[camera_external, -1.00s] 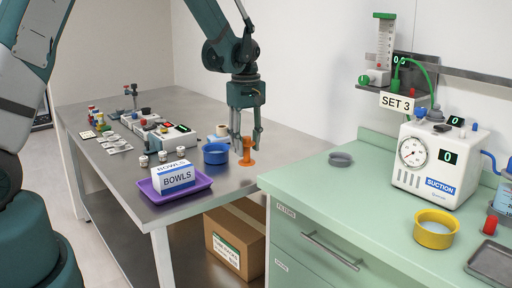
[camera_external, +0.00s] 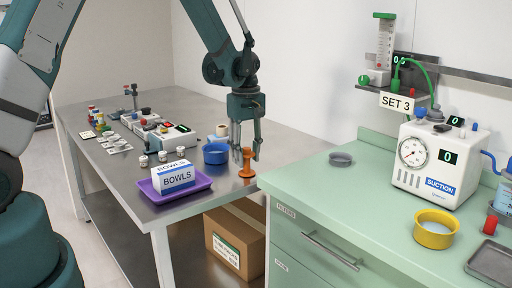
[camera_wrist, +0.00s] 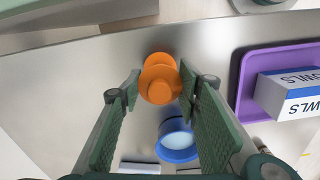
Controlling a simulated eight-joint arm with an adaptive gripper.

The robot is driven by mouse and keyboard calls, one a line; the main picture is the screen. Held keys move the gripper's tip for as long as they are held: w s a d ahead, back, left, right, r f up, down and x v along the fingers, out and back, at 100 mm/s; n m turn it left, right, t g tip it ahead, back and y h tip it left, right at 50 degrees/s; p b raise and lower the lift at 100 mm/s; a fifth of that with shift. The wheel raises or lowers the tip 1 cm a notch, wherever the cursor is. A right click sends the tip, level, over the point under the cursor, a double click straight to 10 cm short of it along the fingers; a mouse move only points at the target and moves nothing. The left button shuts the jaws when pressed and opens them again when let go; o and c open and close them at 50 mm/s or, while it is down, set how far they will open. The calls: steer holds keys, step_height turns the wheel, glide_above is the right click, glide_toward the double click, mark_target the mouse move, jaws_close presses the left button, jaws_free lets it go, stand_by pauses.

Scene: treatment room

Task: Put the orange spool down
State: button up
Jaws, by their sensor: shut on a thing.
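The orange spool (camera_external: 246,163) is upright between the fingers of my gripper (camera_external: 246,158), near the right edge of the steel table (camera_external: 215,195). My gripper points down and is shut on it. In the wrist view the spool (camera_wrist: 160,82) shows from above between the two green finger pads (camera_wrist: 160,88). Its base is at or just above the tabletop; I cannot tell whether it touches.
A blue bowl (camera_external: 215,154) stands close to the left of the spool. A purple tray (camera_external: 204,181) with a BOWLS box (camera_external: 174,179) is nearer the front. The green counter (camera_external: 330,195) lies to the right. Bare steel surrounds the spool's front side.

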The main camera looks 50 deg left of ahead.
steer(key=shift+f, duration=0.15)
steer(key=o, duration=0.9)
steer(key=shift+c, duration=0.2)
steer(key=shift+r, duration=0.2)
step_height(320, 180, up, 12)
steer(key=shift+r+p, duration=0.1)
steer(key=shift+p, duration=0.3)
steer(key=shift+d, duration=0.1)
